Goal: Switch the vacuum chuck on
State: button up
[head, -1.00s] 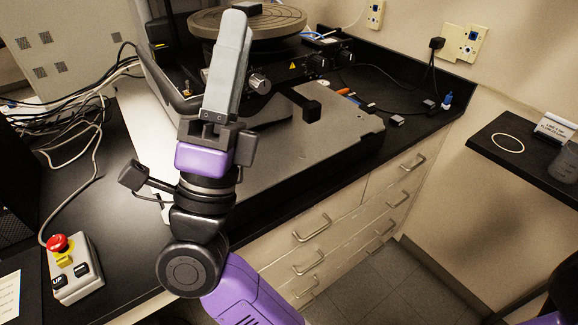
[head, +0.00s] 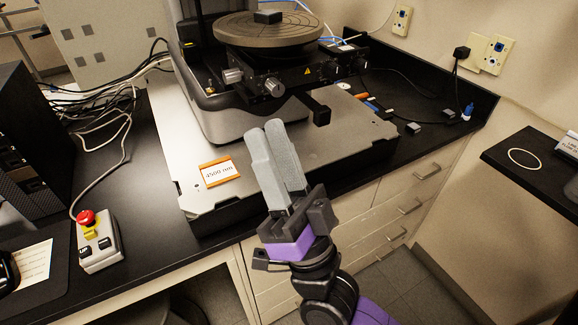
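The round grey vacuum chuck (head: 240,32) sits on the profiler's stage at the top of the head view, with a small dark square piece (head: 268,16) on it. Beneath it is a black stage body with knobs and a yellow warning label (head: 307,71). A black box with knobs and blue tubing (head: 347,58) stands to the right of the chuck; its switch state is too small to tell. My gripper (head: 265,130) is in front of the profiler, over the front of the grey base plate, pointing up in the picture. Its two pale fingers lie side by side, apparently closed, with nothing between them.
A grey control box with a red emergency button (head: 86,216) stands at left. An orange-framed "4500 nm" card (head: 219,172) lies on the base plate (head: 205,200). A black arm-like block (head: 320,115) juts out from the stage. Small items and cables lie at right.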

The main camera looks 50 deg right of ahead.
jog(key=shift+s+a+f+n+g+y, duration=0.1)
jog(key=shift+s+f+n+g+y, duration=0.15)
jog(key=shift+s+f+n+y, duration=0.35)
jog(key=shift+s+f+n+g+y, duration=0.3)
jog(key=shift+f+n+y, duration=0.45)
jog(key=shift+n+y, duration=0.25)
jog(key=s+a+f+n+g+y, duration=0.2)
jog(key=f+n+g, duration=0.1)
jog(key=f, duration=0.3)
jog(key=s+a+f+n+g+y, duration=0.1)
jog(key=s+f+n+g+y, duration=0.15)
jog(key=f, duration=0.35)
jog(key=s+d+f+g+h, duration=0.1)
jog(key=s+f+g+h, duration=0.2)
jog(key=s+f+g, duration=0.4)
jog(key=s+f, duration=0.4)
jog(key=s, duration=0.4)
jog(key=shift+m, duration=0.35)
